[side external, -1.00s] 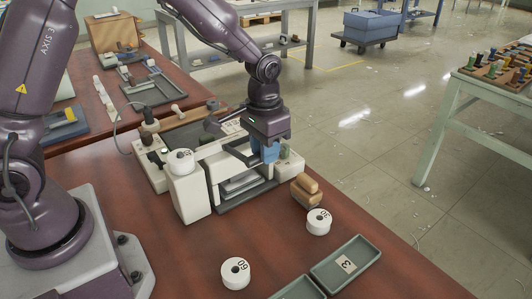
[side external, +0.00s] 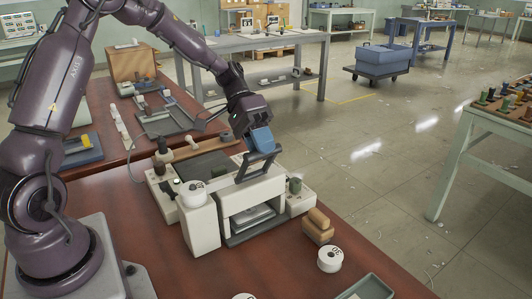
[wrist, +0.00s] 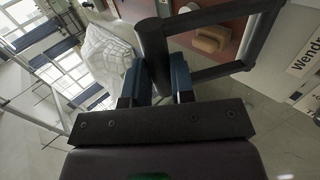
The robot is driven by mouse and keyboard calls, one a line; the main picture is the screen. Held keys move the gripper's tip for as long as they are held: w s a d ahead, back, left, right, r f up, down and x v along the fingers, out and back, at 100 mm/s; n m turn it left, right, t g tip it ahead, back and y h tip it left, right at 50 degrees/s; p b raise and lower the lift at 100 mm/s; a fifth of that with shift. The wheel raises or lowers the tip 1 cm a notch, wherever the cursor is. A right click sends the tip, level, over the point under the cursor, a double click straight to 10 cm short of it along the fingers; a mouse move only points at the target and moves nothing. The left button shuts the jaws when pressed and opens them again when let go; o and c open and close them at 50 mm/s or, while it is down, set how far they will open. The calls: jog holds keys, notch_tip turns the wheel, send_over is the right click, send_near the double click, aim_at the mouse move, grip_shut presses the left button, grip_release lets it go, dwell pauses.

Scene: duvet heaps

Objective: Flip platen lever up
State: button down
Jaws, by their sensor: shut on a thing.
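The white press (side external: 205,228) stands on the red-brown table with an open bay at its front. Its platen lever (side external: 243,172), a dark frame with a crossbar, slants upward from the top of the press. My gripper (side external: 262,145) is tilted and shut on the lever's bar, above the press. In the wrist view, the dark round bar of the lever (wrist: 153,52) lies between the blue fingers of my gripper (wrist: 155,82), and its side arms run off to the right. The bar is partly hidden by the gripper in the side view.
A white roll marked 60 or similar (side external: 193,190) sits on the press's left part. Wooden blocks (side external: 318,226) and another white roll (side external: 330,260) lie to its right. A green-grey tray (side external: 368,288) is at the front. The air above the press is open.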

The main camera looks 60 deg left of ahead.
jog(key=shift+a+r, duration=0.15)
jog(key=shift+a, duration=0.6)
jog(key=c, duration=1)
grip_release()
jog(key=v, duration=1.2)
jog(key=shift+a+r, duration=0.2)
jog(key=shift+r, duration=0.2)
